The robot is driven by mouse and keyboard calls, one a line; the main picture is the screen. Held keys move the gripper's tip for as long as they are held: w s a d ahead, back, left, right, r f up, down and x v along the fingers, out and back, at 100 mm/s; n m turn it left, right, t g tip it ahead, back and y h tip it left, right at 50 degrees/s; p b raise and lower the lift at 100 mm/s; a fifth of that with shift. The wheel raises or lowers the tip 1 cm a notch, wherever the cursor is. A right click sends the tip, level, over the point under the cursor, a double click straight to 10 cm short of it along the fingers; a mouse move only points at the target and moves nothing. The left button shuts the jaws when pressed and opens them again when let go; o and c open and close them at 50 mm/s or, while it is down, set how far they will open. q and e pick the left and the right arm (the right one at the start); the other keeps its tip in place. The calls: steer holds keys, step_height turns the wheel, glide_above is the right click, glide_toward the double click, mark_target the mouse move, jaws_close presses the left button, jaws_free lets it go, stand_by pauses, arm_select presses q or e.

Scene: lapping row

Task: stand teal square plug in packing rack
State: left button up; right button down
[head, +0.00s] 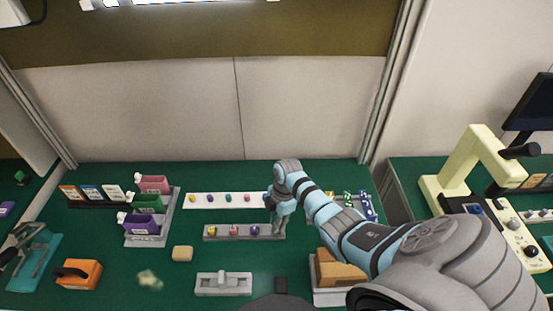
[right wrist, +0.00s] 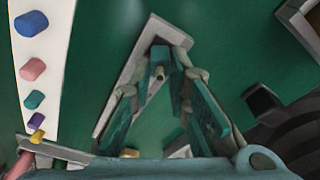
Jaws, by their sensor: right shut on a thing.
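My right gripper (head: 279,213) is over the right end of the grey packing rack (head: 211,235). The rack holds a yellow plug (head: 211,231), a pink plug (head: 233,231) and a purple plug (head: 255,230). In the right wrist view the gripper (right wrist: 160,62) is shut on a small teal plug (right wrist: 158,73), mostly hidden by the fingers, with the rack (right wrist: 140,47) below and behind it. I cannot tell whether the plug touches the rack. My left gripper is not in view.
Behind the rack, a white strip (head: 203,205) carries several coloured plugs. A grey stand (head: 150,240) with coloured bins is left. A tan block (head: 182,253), a grey fixture (head: 222,285) and an orange block (head: 78,274) lie in front. A wooden block (head: 338,272) sits right, beside my arm.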

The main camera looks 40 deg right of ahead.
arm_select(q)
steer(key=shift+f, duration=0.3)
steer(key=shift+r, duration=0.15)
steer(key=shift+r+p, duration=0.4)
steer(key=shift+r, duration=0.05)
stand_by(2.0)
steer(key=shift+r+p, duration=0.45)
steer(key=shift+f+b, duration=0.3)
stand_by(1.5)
